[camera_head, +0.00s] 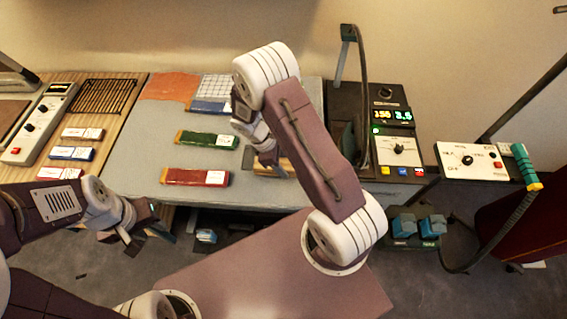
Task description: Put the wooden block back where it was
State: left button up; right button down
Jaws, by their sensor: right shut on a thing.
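The wooden block (286,165) shows as a tan piece at the right part of the grey mat, mostly hidden behind my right arm. My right gripper (268,158) is shut on it, low over the mat; I cannot tell whether the block touches the mat. My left gripper (150,236) is open and empty, in front of the table's front edge. A green block (207,139) and a red block (195,177), both with white labels, lie on the mat left of my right gripper. A blue block (211,105) lies further back.
The grey mat (150,140) has bare room left of the green and red blocks. An orange cloth (172,86) and a white grid sheet (216,86) lie at the back. Several small labelled blocks lie on the wooden left section.

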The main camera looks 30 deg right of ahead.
jog(key=shift+w+f, duration=0.15)
jog(key=shift+f, duration=0.1)
jog(key=c, duration=0.6)
grip_release()
jog(key=shift+c, duration=0.2)
jog(key=shift+a+r, duration=0.1)
jog(key=shift+r, duration=0.3)
jog(key=b+v, duration=0.1)
jog(key=v, duration=1.1)
jog(key=s+r+m+t+y, duration=0.1)
jog(key=s+m+t+y, duration=0.2)
jog(key=s+m, duration=0.8)
jog(key=shift+a+r+m+t+y+b, duration=0.25)
jog(key=shift+m+t+y+b, duration=0.1)
jog(key=shift+m+y, duration=0.2)
